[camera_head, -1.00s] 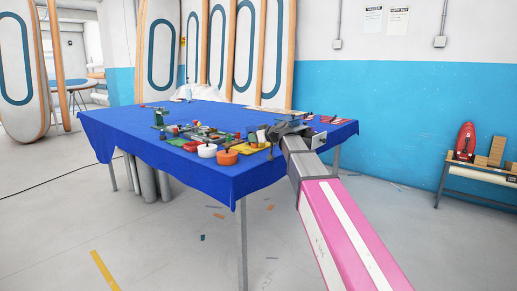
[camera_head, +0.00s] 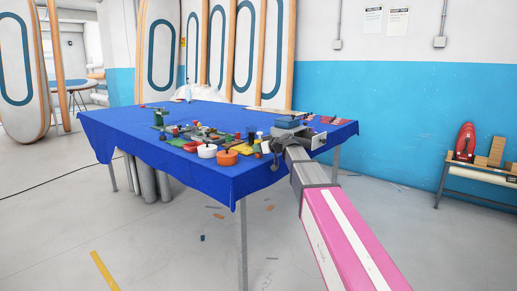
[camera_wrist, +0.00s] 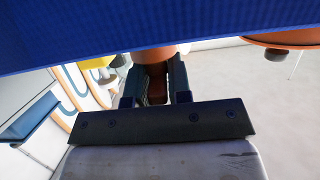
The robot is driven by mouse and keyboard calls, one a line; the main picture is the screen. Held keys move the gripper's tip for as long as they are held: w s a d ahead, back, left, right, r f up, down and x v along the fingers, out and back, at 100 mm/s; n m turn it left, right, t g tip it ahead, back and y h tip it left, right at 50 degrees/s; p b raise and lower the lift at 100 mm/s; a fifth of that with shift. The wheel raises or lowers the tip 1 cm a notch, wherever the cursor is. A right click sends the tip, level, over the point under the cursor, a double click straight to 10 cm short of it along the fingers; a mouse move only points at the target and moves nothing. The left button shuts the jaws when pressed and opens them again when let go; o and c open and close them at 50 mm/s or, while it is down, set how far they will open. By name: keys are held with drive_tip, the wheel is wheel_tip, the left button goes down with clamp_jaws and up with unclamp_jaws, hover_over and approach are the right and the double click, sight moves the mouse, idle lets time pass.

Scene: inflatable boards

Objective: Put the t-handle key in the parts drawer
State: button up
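My gripper (camera_head: 268,152) is low at the near right edge of the blue-covered table, beside the orange pot. In the wrist view its two dark fingers (camera_wrist: 154,88) stand apart. An orange-brown rounded thing (camera_wrist: 152,55) shows in line with the gap; I cannot tell that the fingers touch it. I cannot pick out the t-handle key in either view. A blue-grey box-like thing (camera_head: 287,124) stands on the table just behind my gripper; it may be the parts drawer, but its front is partly hidden by my arm.
The table (camera_head: 225,183) holds an orange pot (camera_head: 227,158), a white pot (camera_head: 207,151), several small coloured items and a green device (camera_head: 158,118). The orange pot also shows in the wrist view (camera_wrist: 290,38). The table's left part is mostly clear.

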drive_tip(key=o, duration=0.3)
drive_tip(key=shift+o, duration=0.2)
drive_tip(key=shift+f, duration=0.1)
drive_tip(key=v, duration=1.1)
drive_tip(key=s+d+f+m+g+h, duration=0.2)
drive_tip(key=s+f, duration=0.5)
drive_tip(key=f, duration=0.5)
drive_tip(key=s+d+f+m+g+h, duration=0.3)
drive_tip(key=s+f, duration=0.4)
drive_tip(key=f, duration=0.5)
drive_tip(key=s+d+f+m+g+h, duration=0.2)
drive_tip(key=s+d+f, duration=0.4)
drive_tip(key=f, duration=0.6)
drive_tip(key=shift+s+d+m+h, duration=0.4)
drive_tip(key=shift+s+m+h, duration=0.35)
drive_tip(key=shift+h, duration=0.45)
drive_tip(key=o, duration=0.4)
drive_tip(key=s+d+f, duration=0.1)
drive_tip(key=s, duration=0.1)
drive_tip(key=s+d+f+m+g+h, duration=0.1)
drive_tip(key=s+f, duration=0.1)
drive_tip(key=s+d+f+m+g+h, duration=0.1)
drive_tip(key=s+d, duration=0.1)
drive_tip(key=shift+s+f, duration=0.25)
drive_tip(key=shift+w+a, duration=0.1)
